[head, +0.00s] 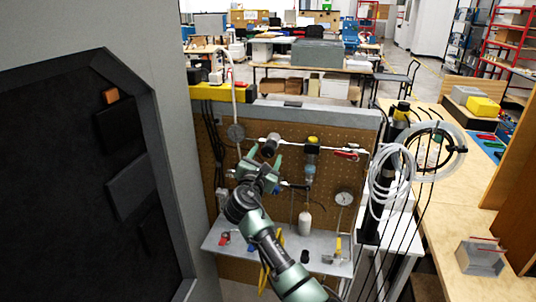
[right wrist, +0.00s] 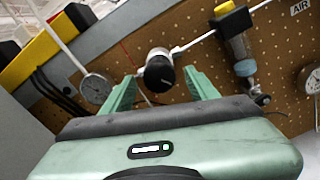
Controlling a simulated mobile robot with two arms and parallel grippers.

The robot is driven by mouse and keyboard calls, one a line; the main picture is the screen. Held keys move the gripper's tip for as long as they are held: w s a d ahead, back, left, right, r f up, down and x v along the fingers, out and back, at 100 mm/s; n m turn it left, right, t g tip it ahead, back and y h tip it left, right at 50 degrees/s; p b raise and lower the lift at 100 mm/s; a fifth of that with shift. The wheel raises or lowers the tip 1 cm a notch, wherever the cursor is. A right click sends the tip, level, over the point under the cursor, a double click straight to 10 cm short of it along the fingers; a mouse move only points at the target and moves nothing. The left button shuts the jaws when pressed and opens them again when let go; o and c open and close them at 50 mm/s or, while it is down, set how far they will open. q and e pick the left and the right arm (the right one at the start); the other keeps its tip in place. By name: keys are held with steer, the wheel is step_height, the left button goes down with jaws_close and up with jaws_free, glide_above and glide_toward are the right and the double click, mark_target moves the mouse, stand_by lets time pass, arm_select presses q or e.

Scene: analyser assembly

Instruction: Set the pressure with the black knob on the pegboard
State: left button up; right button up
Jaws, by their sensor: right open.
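The black knob (right wrist: 158,76) sits on a silver regulator on the pegboard (right wrist: 130,50), facing the right wrist camera. In the head view the regulator with the knob (head: 271,146) is at the upper left of the board (head: 325,135). My right gripper (head: 265,158) is open, with its green fingertips towards the board. In the right wrist view the open fingers (right wrist: 162,86) stand left and right of the knob, with gaps on both sides. Whether the tips reach past the knob's face is unclear. My left gripper is not in view.
A round gauge (head: 236,132) hangs left of the knob, and a yellow-topped filter unit (head: 312,150) right of it, on one white pipe. Another gauge (head: 343,198) is lower right. A shelf (head: 330,262) with small parts lies below. Coiled white hose (head: 392,180) hangs at the right.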

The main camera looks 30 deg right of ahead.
steer(key=v, duration=0.5)
steer(key=shift+b, duration=0.4)
steer(key=shift+w, duration=0.1)
